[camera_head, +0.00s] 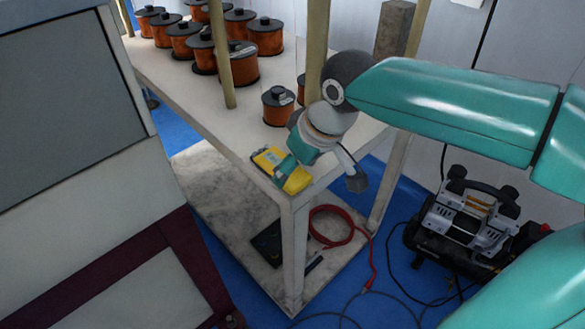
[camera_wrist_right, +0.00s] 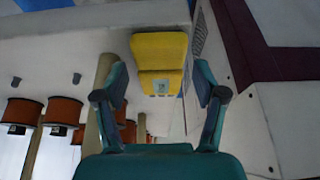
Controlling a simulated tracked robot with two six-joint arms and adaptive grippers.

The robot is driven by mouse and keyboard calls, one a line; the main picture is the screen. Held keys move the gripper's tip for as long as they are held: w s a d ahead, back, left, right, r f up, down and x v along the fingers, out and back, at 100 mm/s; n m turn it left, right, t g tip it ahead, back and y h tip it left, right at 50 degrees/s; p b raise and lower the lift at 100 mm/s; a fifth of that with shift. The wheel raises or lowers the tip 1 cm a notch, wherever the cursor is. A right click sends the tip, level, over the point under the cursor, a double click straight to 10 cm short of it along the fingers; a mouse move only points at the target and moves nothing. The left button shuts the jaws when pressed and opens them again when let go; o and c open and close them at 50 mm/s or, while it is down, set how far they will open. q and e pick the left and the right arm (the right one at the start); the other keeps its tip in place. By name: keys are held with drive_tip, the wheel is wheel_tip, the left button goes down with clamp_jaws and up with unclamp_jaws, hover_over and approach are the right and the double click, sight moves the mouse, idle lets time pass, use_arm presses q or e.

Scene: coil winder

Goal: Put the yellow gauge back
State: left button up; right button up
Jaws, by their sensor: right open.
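The yellow gauge (camera_head: 298,182) lies on the near corner of the white table (camera_head: 215,125), close to its edge. In the right wrist view the gauge (camera_wrist_right: 160,48) appears as a yellow block with a small grey patch. My right gripper (camera_head: 284,166) is over the gauge in the head view and partly hides it. In the wrist view its two teal fingers (camera_wrist_right: 161,80) are spread wide. The gauge shows just beyond and between the fingertips, with gaps at both sides. My left gripper is in neither view.
Several orange coil spools (camera_head: 265,38) stand farther back on the table among upright posts (camera_head: 220,55). A grey cabinet (camera_head: 70,90) stands at the left. A compressor (camera_head: 465,220) sits on the blue floor at right. A red hose (camera_head: 345,212) lies beneath the table.

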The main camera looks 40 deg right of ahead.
drive_tip(key=p+v, duration=0.2)
drive_tip(key=v, duration=0.7)
drive_tip(key=shift+r, duration=0.25)
drive_tip(key=shift+s, duration=0.1)
